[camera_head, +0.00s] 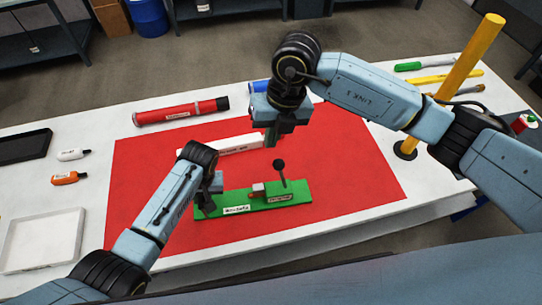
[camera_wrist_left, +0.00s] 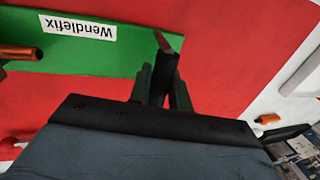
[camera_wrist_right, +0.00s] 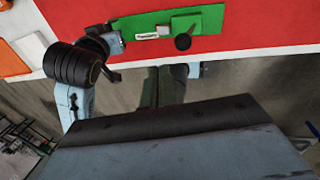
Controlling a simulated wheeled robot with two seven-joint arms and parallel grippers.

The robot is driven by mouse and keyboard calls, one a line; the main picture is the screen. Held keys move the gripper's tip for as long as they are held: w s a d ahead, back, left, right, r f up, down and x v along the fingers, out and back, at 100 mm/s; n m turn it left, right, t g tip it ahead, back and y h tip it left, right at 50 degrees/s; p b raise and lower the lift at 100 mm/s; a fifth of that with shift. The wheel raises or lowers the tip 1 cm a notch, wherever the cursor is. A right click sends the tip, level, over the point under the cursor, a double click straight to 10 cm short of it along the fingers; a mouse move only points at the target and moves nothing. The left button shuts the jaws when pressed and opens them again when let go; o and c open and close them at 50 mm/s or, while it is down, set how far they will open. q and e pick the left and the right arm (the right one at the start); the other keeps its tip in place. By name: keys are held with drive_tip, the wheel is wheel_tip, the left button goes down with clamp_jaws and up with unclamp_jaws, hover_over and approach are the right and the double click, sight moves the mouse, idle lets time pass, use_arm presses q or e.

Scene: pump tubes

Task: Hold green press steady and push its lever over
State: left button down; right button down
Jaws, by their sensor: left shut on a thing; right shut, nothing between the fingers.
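The green press (camera_head: 235,203) lies on the red mat (camera_head: 355,165), a label at its left end. Its lever (camera_head: 282,176) stands nearly upright towards the right end, topped by a black ball knob (camera_head: 278,163). The knob also shows in the right wrist view (camera_wrist_right: 183,41). My left gripper (camera_head: 207,203) is at the press's left end, shut on a dark upright post (camera_wrist_left: 163,43) beside the label (camera_wrist_left: 77,27). Its grip is partly hidden in the head view. My right gripper (camera_head: 272,138) is shut and empty, above and behind the knob, apart from it.
A white box (camera_head: 234,144) lies behind the press, with a red tube (camera_head: 180,112) further back. A white tray (camera_head: 42,241) and small bottles (camera_head: 66,178) are at left. A yellow post (camera_head: 464,75) stands at right. The mat right of the press is clear.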

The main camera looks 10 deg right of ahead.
drive_tip(key=m+y, duration=0.1)
drive_tip(key=m, duration=0.6)
drive_tip(key=d+m+y, duration=0.1)
drive_tip(key=m, duration=0.6)
drive_tip(key=w+m+t+y, duration=0.1)
drive_tip(key=m, duration=0.6)
drive_tip(key=shift+d+y, duration=0.15)
drive_tip(key=shift+y, duration=0.25)
drive_tip(key=s+x, duration=0.1)
drive_tip(key=x, duration=0.9)
drive_tip(key=d, duration=0.2)
drive_tip(key=d+f, duration=0.1)
drive_tip(key=d, duration=0.1)
